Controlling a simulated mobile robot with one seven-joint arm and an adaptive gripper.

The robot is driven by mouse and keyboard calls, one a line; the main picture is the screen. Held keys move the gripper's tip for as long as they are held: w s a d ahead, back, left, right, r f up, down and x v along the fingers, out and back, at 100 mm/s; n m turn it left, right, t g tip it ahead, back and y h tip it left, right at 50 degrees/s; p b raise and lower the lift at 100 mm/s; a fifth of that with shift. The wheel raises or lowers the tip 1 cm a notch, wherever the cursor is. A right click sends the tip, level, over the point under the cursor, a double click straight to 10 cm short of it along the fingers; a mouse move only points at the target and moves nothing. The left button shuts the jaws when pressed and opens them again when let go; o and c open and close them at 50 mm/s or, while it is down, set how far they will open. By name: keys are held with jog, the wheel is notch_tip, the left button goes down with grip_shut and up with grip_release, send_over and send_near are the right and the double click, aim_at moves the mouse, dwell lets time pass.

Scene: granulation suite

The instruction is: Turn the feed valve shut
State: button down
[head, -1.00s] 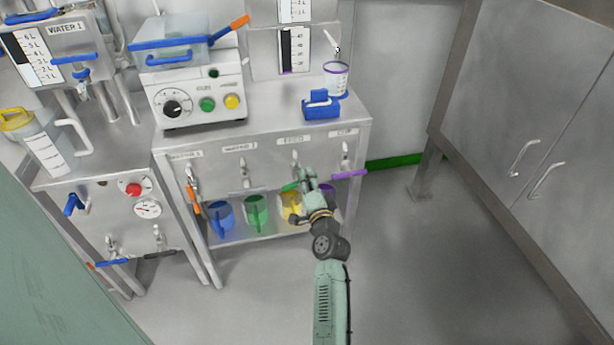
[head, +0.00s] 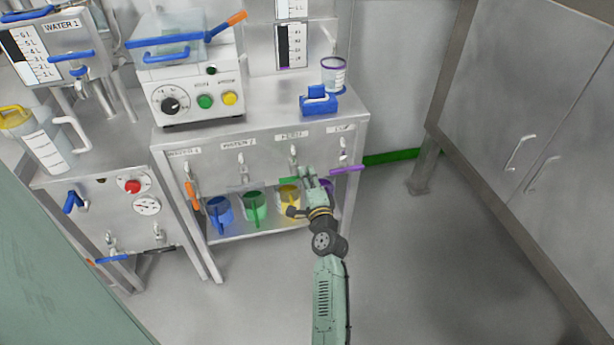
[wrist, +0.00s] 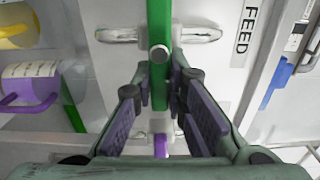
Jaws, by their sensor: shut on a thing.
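The feed valve (head: 293,157) is on the front of the steel bench, under a label reading FEED. My gripper and wrist hide part of the handle in the head view.
Neighbouring valves have an orange handle (head: 192,194) hanging down and a purple handle (head: 347,170) sticking out close to my gripper's right. Blue (head: 219,212), green (head: 254,205) and yellow (head: 288,197) jugs stand on the shelf below. The floor (head: 430,260) to the right is clear.

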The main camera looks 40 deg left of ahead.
jog(key=shift+f, duration=0.15)
jog(key=c, duration=1.6)
grip_release()
jog(key=v, duration=1.2)
